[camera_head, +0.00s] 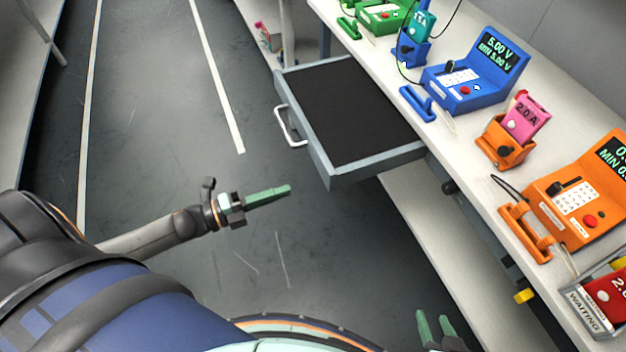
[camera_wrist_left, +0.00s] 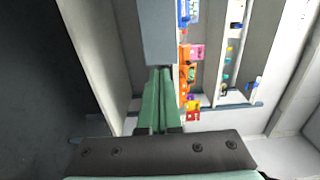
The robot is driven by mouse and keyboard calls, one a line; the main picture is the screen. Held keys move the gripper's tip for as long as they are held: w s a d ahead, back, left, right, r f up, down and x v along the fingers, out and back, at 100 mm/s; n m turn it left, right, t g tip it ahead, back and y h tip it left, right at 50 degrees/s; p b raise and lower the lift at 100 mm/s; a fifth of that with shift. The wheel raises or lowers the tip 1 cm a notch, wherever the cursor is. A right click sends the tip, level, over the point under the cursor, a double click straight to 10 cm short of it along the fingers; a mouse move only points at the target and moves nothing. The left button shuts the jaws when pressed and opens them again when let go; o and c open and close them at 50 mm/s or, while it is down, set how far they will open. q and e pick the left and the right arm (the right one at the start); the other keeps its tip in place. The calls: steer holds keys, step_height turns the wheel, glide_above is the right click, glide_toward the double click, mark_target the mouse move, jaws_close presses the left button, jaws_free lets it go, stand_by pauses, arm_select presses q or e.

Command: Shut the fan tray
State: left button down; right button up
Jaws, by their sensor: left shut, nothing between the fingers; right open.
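The fan tray (camera_head: 327,167) is a grey drawer with a dark mat inside, pulled out from under the bench. Its white bar handle (camera_head: 288,126) is on the front face, toward the left. My left gripper (camera_head: 287,189) is shut and empty, in the air left of and below the tray's near corner, apart from the handle. In the left wrist view its green fingers (camera_wrist_left: 158,72) lie together, and a grey-blue panel, probably part of the tray, is beyond them. My right gripper (camera_head: 433,316) is open at the bottom edge, with its two fingers apart and empty.
The white bench (camera_head: 460,150) carries a blue meter (camera_head: 475,75), an orange meter (camera_head: 580,195), a pink pouch cell (camera_head: 526,117) in an orange holder, and a waiting bin (camera_head: 590,310). A yellow tab (camera_head: 523,296) sits under its edge. The floor left of the tray is clear.

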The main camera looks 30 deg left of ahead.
mark_target(325, 178)
arm_select(q)
steer(key=x, duration=0.8)
arm_select(e)
steer(key=shift+d, duration=0.1)
